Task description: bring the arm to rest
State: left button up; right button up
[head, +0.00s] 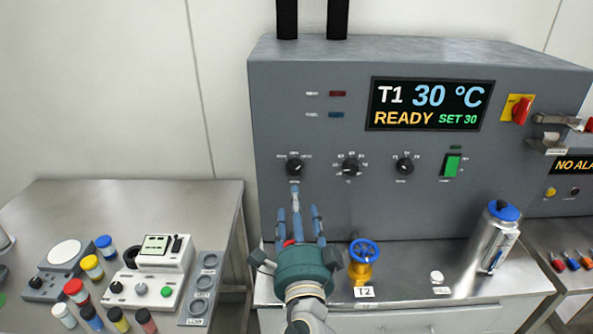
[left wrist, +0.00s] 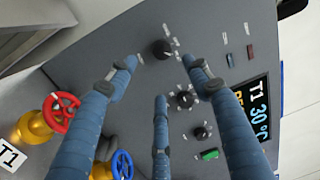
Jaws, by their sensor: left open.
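My left gripper (head: 298,205) has a green palm and blue fingers, and it is raised in front of the grey control panel (head: 400,205). The fingers are spread, open and empty. In the left wrist view the gripper (left wrist: 160,76) points at the panel, with the left black knob (left wrist: 162,49) beyond the fingertips. That knob (head: 294,167) is just above the longest finger in the head view; I cannot tell whether they touch. My right gripper is not in view.
A blue-wheeled valve (head: 364,258) stands right of the gripper. A red-wheeled valve (left wrist: 58,112) is mostly hidden behind the hand in the head view. A blue-capped flask (head: 494,240) stands further right. The left table (head: 65,205) carries several capped jars and instruments.

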pick_arm(q)
jog(key=s+a+f+n+g+y, duration=0.1)
jog(key=s+a+f+n+g, duration=0.35)
jog(key=a+f, duration=0.45)
jog(key=s+a+f+n+g+y, duration=0.1)
jog(key=s+a+f+n+g, duration=0.4)
jog(key=f, duration=0.6)
jog(key=s+a+f+n+g+h, duration=0.2)
jog(key=s+a+f+g, duration=0.15)
jog(key=s, duration=0.75)
jog(key=s+a+f+n+g+h, duration=0.1)
jog(key=s+a+f+n+g, duration=0.25)
jog(key=s, duration=0.85)
notch_tip(320, 180, down, 30)
jog(key=m+b, duration=0.1)
jog(key=b, duration=0.2)
jog(key=s+a+f+g+b, duration=0.1)
jog(key=s+a+f+b, duration=0.2)
jog(key=s+f, duration=1.5)
notch_tip(320, 180, down, 2)
jog(key=shift+s+f, duration=0.15)
jog(key=shift+s, duration=0.05)
